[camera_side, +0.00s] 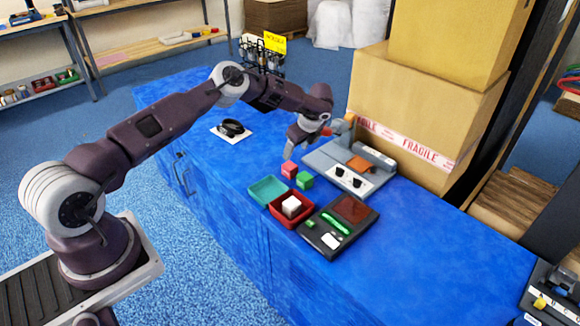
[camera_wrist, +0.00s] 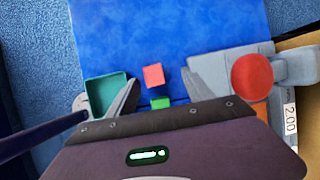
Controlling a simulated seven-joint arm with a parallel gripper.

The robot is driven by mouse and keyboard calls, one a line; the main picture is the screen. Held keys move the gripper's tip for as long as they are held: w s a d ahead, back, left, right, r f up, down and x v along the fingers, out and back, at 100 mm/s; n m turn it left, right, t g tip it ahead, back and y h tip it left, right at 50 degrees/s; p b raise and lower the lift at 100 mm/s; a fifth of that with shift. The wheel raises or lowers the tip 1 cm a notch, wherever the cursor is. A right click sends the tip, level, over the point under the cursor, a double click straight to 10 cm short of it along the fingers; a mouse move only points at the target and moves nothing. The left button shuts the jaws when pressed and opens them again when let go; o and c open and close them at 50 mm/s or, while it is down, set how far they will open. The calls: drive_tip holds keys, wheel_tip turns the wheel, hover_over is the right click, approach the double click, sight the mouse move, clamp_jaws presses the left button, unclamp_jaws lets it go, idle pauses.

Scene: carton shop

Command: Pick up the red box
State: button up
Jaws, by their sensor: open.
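The red box (camera_side: 289,169) is a small pinkish-red cube on the blue bench top, close beside a green cube (camera_side: 305,180). In the wrist view the red box (camera_wrist: 154,77) shows between and beyond my two fingertips, with the green cube (camera_wrist: 160,103) nearer and partly hidden by my gripper body. My gripper (camera_side: 293,151) is above the bench near the red box, fingers pointing down. In the wrist view my gripper (camera_wrist: 160,83) has its fingers spread wide, with nothing held. The red box is apart from both fingers.
A grey device (camera_side: 325,158) and tall cartons (camera_side: 420,110) stand to the right. The bench's left side is mostly clear.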

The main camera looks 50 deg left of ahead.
sight(290, 166)
drive_tip(key=s+f, duration=0.1)
drive_tip(key=f, duration=0.1)
drive_tip(key=shift+s+f+g, duration=0.3)
drive_tip(key=shift+s+f, duration=0.05)
drive_tip(key=shift+f, duration=0.05)
drive_tip(key=x, duration=0.5)
drive_tip(key=shift+w+f, duration=0.3)
drive_tip(key=shift+f, duration=0.1)
clamp_jaws()
